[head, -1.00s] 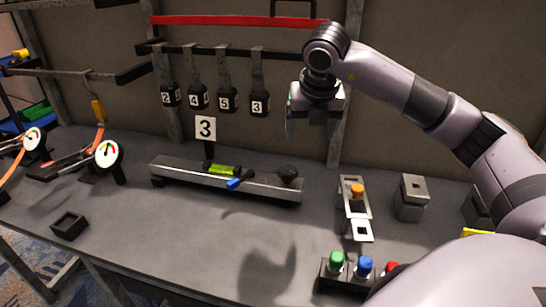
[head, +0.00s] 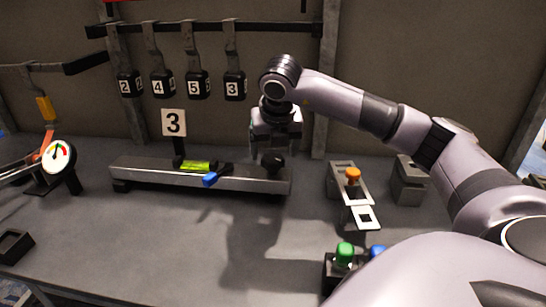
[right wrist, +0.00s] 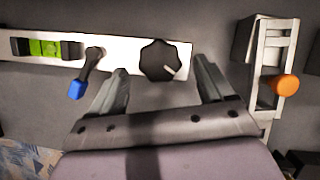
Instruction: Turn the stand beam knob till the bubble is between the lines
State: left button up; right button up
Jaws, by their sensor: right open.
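The grey stand beam (head: 240,182) lies on the bench below a sign marked 3. Its black knob (head: 273,160) sits at the right end; in the right wrist view the knob (right wrist: 158,58) has a white mark pointing to the lower right. The green bubble vial (head: 196,166) is left of the knob and also shows in the right wrist view (right wrist: 45,47); the bubble and lines are too small to read. A blue-tipped lever (head: 210,179) is beside the vial. My right gripper (head: 271,150) is open above the knob, its fingertips apart on either side. My left gripper is not in view.
A bracket with an orange knob (head: 353,174) and a grey block (head: 409,180) stand to the right. A green button (head: 344,252) is at the front. Numbered black weights (head: 197,85) hang behind. A dial gauge (head: 58,155) stands left. The bench front is mostly clear.

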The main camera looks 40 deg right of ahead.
jog(key=shift+x, duration=1.4)
jog(key=c, duration=1)
jog(key=shift+c, duration=0.2)
